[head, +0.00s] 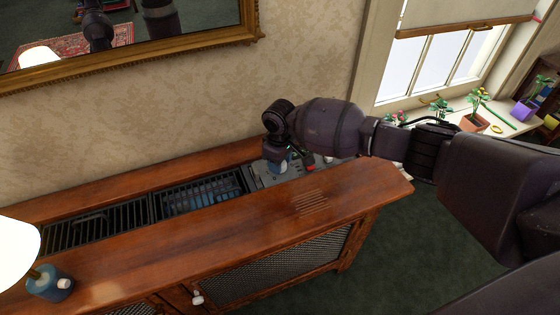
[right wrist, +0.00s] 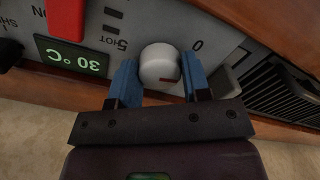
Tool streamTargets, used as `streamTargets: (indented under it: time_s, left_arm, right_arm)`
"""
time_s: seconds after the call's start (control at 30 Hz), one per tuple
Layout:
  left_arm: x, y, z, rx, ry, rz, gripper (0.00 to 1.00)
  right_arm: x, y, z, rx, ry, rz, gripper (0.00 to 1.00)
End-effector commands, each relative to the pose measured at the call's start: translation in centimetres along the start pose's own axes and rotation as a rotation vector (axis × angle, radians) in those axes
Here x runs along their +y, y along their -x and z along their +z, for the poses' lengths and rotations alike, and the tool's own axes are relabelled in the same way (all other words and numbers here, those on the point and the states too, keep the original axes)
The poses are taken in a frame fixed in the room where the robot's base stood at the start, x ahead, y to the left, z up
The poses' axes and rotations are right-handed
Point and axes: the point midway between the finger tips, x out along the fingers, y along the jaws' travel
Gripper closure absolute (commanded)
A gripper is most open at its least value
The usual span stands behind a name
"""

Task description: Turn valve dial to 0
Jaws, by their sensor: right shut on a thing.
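The valve dial (right wrist: 160,66) is a round pale grey knob on a grey control panel (right wrist: 215,48), seen close up in the right wrist view. A short red mark shows on its lower right edge. The figure 0 is printed to its upper right and a 5 to its left. My right gripper (right wrist: 160,80) is shut on the dial, one blue finger on each side. In the head view my right gripper (head: 277,160) is over the panel (head: 270,178) at the right part of the wooden cabinet, and it mostly hides the dial. My left gripper is not in view.
A green display (right wrist: 72,58) reading 30 °C and a red control (right wrist: 65,18) lie left of the dial. Dark grilles (head: 200,194) fill the cabinet top (head: 250,215) to the left. A lamp (head: 15,250) stands at far left; potted plants (head: 475,122) line the windowsill.

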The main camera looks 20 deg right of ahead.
Motion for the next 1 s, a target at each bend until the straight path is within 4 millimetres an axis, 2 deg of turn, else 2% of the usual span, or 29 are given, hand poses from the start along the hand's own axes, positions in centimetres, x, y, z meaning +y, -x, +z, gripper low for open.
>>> streamTargets:
  time_s: [0.5, 1.0]
  left_arm:
    - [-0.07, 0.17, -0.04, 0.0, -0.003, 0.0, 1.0]
    - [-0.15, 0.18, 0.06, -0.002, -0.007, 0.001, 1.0]
  right_arm:
    - [-0.02, -0.11, 0.07, -0.002, 0.42, -0.001, 0.8]
    - [-0.04, -0.15, 0.08, -0.003, 0.601, -0.002, 0.8]
